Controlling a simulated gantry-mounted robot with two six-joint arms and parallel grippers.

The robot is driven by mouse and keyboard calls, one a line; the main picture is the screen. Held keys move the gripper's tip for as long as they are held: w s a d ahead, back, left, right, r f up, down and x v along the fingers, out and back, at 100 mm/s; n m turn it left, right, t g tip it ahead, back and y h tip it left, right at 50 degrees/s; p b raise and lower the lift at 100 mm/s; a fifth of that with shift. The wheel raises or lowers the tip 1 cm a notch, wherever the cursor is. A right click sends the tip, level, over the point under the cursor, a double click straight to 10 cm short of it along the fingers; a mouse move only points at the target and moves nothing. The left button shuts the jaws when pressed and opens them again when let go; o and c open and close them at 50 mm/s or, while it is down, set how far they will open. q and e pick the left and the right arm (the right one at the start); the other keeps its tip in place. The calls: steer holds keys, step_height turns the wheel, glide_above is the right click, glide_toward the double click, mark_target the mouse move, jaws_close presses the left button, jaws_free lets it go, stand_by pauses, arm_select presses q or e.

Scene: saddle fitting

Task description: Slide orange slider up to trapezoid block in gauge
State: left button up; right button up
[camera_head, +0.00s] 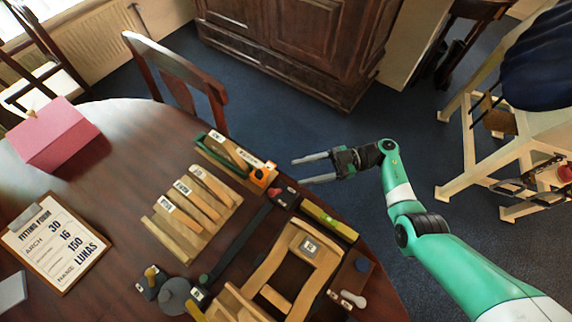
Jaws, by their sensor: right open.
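The orange slider (262,176) sits at the right end of the dark green gauge (205,151), near the table's far right edge. A pale wooden block (229,147) with white labels lies in the gauge, to the left of the slider. I cannot tell whether slider and block touch. My right gripper (298,171) is open and empty, to the right of the slider, with its fingers pointing left towards it. The fingers look apart from the slider. My left gripper is not in view.
Several labelled wooden blocks (186,211) lie in front of the gauge. A dark red and black item (285,197) and a yellow-green level (330,220) lie near the slider. A wooden frame (268,268) stands at the front. A clipboard (55,243) and pink box (52,137) are left.

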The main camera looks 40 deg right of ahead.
steer(key=shift+m+t+h, duration=0.3)
steer(key=shift+m+t, duration=0.2)
steer(key=shift+t, duration=0.2)
steer(key=x, duration=0.6)
steer(key=w+b+x, duration=0.1)
steer(key=x, duration=0.2)
steer(key=shift+w+a, duration=0.1)
steer(key=shift+w, duration=0.1)
steer(key=shift+c, duration=0.3)
jaws_close()
stand_by(0.4)
